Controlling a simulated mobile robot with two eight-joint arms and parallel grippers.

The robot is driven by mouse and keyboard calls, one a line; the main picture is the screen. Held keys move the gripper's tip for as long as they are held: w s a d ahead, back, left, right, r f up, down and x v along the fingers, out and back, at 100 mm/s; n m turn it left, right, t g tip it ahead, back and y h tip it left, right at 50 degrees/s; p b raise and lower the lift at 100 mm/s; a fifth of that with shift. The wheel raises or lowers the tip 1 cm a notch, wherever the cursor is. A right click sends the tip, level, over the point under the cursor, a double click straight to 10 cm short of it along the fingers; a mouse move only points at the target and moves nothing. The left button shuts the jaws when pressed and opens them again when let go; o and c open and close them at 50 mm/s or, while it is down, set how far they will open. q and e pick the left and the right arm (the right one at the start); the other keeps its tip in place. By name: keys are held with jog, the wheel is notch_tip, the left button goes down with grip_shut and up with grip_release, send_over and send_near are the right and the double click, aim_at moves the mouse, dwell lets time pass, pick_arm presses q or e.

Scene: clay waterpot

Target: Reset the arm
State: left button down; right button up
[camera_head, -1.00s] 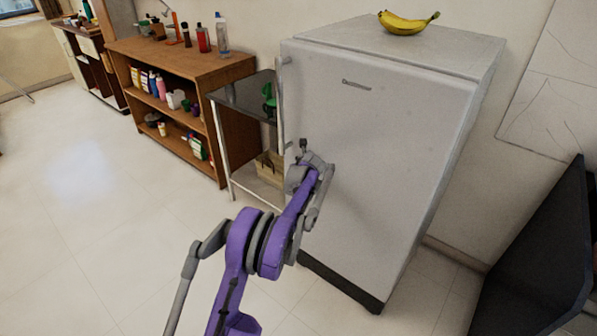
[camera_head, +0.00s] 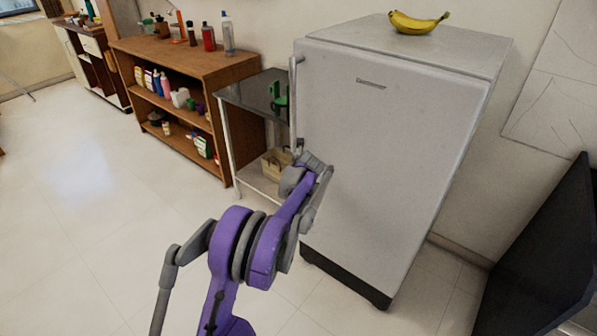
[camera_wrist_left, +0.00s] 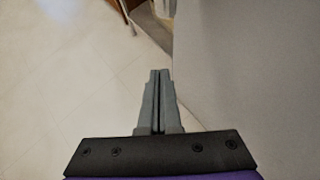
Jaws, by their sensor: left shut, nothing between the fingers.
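My left arm, purple and grey, reaches in from the bottom of the head view. Its gripper (camera_head: 299,150) is at the far end, in front of the left edge of the white fridge, near the fridge's handle. I cannot tell from the head view whether it touches the fridge. In the left wrist view the two grey fingers (camera_wrist_left: 158,75) lie together with nothing between them, pointing over the floor beside the pale fridge side. My right gripper is not in view.
The white fridge (camera_head: 390,140) stands shut, with bananas (camera_head: 418,22) on top. Left of it are a dark-topped metal side table (camera_head: 250,93) and a wooden shelf (camera_head: 185,62) with several bottles. A dark panel (camera_head: 545,255) stands at right. The tiled floor (camera_head: 80,200) at left is clear.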

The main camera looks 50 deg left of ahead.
pick_arm(q)
jog(key=s+r, duration=0.1)
jog(key=s, duration=0.1)
jog(key=s+r, duration=0.1)
jog(key=r, duration=0.1)
jog(key=shift+s+d+r, duration=0.25)
jog(key=shift+s+d, duration=0.1)
jog(key=shift+d, duration=0.05)
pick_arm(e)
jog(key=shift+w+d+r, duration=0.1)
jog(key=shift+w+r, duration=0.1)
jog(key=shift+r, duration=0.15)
pick_arm(q)
jog(key=shift+d, duration=0.1)
